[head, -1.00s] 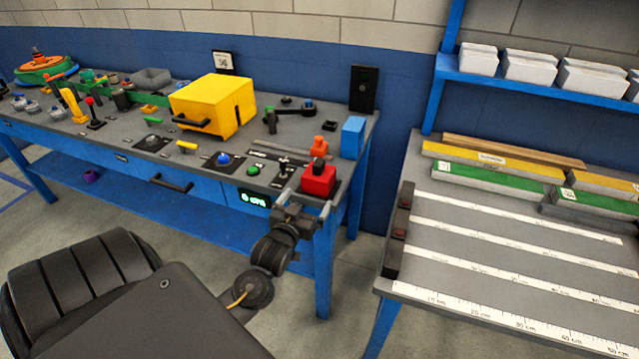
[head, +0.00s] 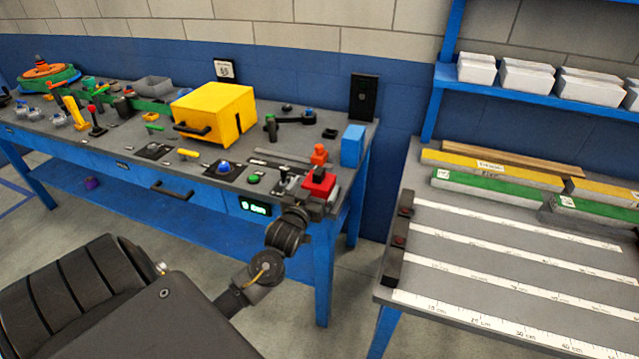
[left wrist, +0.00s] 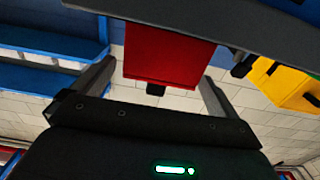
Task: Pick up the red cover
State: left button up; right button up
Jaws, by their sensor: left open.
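The red cover (head: 318,184) is a small red block with a black knob on top, upright at the right front corner of the grey-topped blue bench. My left gripper (head: 309,190) is at the bench's front edge, right at the cover, and hides its lower front. In the left wrist view, which looks upside down, the red cover (left wrist: 168,52) lies between the two spread fingers of my left gripper (left wrist: 157,80). Gaps show on both sides, so the jaws are open and not closed on it. My right gripper is not in view.
An orange part (head: 319,154) and a blue block (head: 353,141) stand just behind the cover. A black lever panel is close on its left. A yellow box (head: 213,112) stands further left. A second table (head: 455,250) is to the right, across a floor gap.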

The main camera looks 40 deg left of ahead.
aim_at(319, 181)
pick_arm(q)
jog(key=x, duration=0.4)
jog(key=shift+f, duration=0.1)
jog(key=c, duration=1.1)
